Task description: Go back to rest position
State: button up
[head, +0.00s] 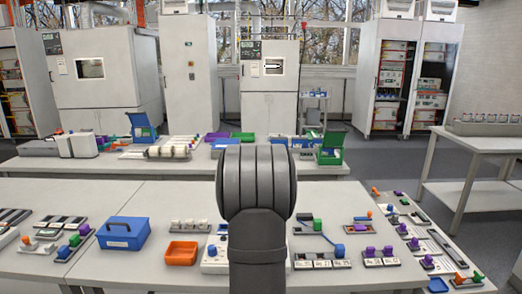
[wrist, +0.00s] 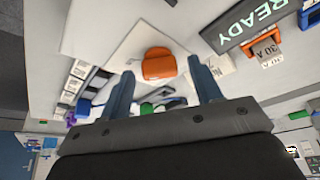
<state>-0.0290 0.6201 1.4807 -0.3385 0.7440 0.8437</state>
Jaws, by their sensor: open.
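In the wrist view my gripper (wrist: 160,88) is open, with its two blue-grey fingers apart and nothing between their tips. An orange object (wrist: 158,64) on a white plate (wrist: 125,42) shows beyond the gap between the fingers; I cannot tell how far off it is. In the head view my dark grey arm stands upright in the middle of the picture, in front of the near table (head: 150,190). The gripper does not show there, and the arm hides part of the table and a white device (head: 214,262).
A blue box (head: 123,233) and an orange tray (head: 181,253) stand left of my arm. Several modules with purple, green and blue knobs lie at the right. A READY display (wrist: 262,22) and an orange 30 A part (wrist: 264,48) are at upper right in the wrist view.

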jog(key=shift+d+n+y, duration=0.15)
jog(key=shift+n+y, duration=0.65)
jog(key=shift+n, duration=1.3)
jog(key=shift+d+n+t+y, duration=0.1)
jog(key=shift+n+t+y, duration=0.4)
jog(key=shift+n, duration=1.1)
jog(key=shift+d+n+g+y, duration=0.15)
jog(key=shift+n+y, duration=0.3)
jog(key=shift+n, duration=0.55)
jog(key=shift+a+n+g+y, duration=0.15)
jog(key=shift+n+y, duration=0.3)
jog(key=shift+n, duration=0.55)
jog(key=shift+d+n+g+y, duration=0.15)
jog(key=shift+n+y, duration=0.1)
jog(key=shift+n, duration=0.55)
jog(key=shift+d+n+g+y, duration=0.15)
jog(key=shift+n+y, duration=0.1)
jog(key=shift+n, duration=0.55)
jog(key=shift+a, duration=0.1)
